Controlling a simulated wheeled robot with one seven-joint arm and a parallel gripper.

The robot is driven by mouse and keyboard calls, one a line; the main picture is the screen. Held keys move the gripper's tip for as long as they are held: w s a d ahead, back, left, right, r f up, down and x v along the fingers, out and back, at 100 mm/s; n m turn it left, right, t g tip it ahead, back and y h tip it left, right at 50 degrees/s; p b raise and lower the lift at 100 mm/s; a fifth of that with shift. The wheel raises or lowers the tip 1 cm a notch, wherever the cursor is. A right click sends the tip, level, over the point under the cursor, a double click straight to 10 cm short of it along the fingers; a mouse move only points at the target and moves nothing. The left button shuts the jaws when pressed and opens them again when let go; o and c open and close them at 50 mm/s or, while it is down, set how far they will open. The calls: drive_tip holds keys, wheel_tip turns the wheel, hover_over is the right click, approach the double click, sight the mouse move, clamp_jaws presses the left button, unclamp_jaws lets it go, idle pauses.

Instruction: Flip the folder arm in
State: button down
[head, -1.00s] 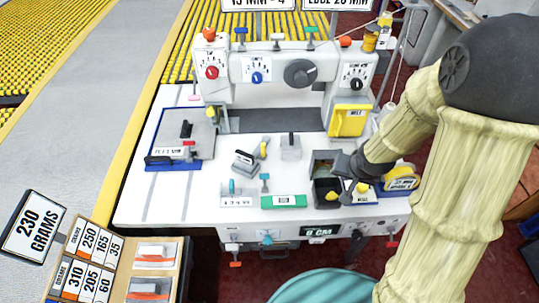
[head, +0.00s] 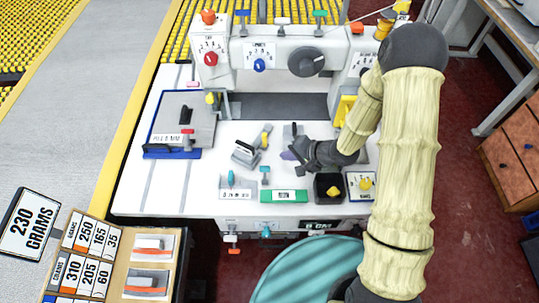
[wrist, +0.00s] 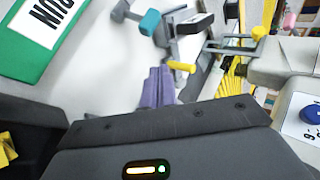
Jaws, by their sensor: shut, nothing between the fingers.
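The small grey folder piece with a black handle (head: 245,152) stands on the white table; a yellow-tipped lever (head: 265,136) stands beside it. They appear to be the grey bracket (wrist: 182,22) and yellow tip (wrist: 181,66) in the wrist view. A grey block with a black upright handle (head: 289,131) is to their right, partly hidden by my gripper. I cannot tell for sure which piece is the folder arm. My gripper (head: 287,155) is shut and empty, in front of that block. Its purple fingertips (wrist: 160,84) are together, close to the yellow tip in the picture; contact cannot be told.
A green plate (head: 289,196), teal knobs (head: 265,172) and a black box (head: 327,187) line the table's front. The sewing head with a blue dial (head: 260,66) stands behind. A grey plate (head: 184,118) lies at left. White table between the plate and folder piece is clear.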

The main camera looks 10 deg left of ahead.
sight(259, 157)
drive_tip(key=p+x, duration=0.1)
drive_tip(key=x, duration=0.9)
drive_tip(key=shift+w, duration=0.1)
drive_tip(key=shift+s+a, duration=0.2)
drive_tip(key=shift+a, duration=0.85)
drive_tip(key=shift+d+r, duration=0.1)
drive_tip(key=s+p+v, duration=0.1)
drive_tip(key=p+v, duration=0.5)
drive_tip(key=v, duration=0.3)
drive_tip(key=shift+s+r+p, duration=0.2)
drive_tip(key=shift+r+p, duration=0.05)
drive_tip(key=shift+p, duration=0.05)
